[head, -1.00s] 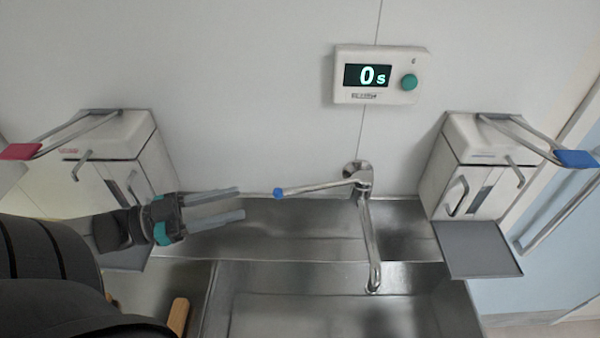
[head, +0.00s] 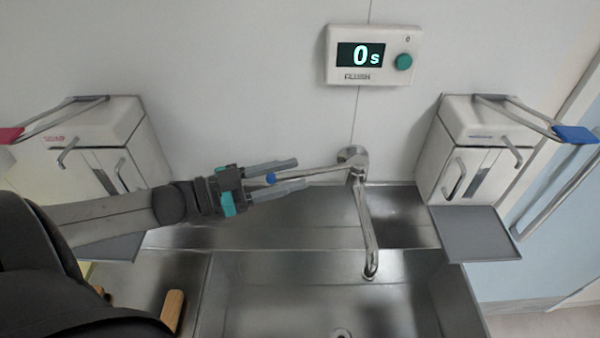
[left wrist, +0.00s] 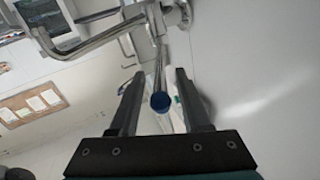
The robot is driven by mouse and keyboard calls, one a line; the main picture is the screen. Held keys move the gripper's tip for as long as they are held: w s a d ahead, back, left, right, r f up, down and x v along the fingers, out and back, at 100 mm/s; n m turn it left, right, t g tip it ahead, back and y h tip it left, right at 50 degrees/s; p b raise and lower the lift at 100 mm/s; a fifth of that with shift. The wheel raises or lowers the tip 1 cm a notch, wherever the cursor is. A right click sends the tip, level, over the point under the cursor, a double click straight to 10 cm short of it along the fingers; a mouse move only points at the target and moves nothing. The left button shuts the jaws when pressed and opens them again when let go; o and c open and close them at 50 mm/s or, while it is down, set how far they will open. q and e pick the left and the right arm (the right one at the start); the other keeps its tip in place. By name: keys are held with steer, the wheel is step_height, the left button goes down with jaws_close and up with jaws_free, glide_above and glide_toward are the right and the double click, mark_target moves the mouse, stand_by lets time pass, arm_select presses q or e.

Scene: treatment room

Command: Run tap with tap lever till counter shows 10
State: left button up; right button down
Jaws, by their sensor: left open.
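The tap lever (head: 318,171) is a long metal bar with a blue tip, reaching left from the tap at the wall. The tap spout (head: 367,235) points down over the steel sink. The counter (head: 361,56) on the wall reads 0 s. My left gripper (head: 290,173) is open, with its fingers on either side of the lever's blue end in the head view. In the left wrist view the blue tip (left wrist: 160,101) sits between the two open fingers (left wrist: 155,85), apart from both as far as I can see. My right gripper is not in view.
A green button (head: 403,62) is on the counter's box. A dispenser with a red lever (head: 75,140) hangs at left, one with a blue lever (head: 480,150) at right, above a grey tray (head: 462,235). The sink basin (head: 300,300) is empty.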

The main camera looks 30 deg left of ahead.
mark_target(320, 168)
arm_select(q)
steer(key=shift+x, duration=1.3)
steer(key=shift+c, duration=0.2)
jaws_close()
stand_by(0.5)
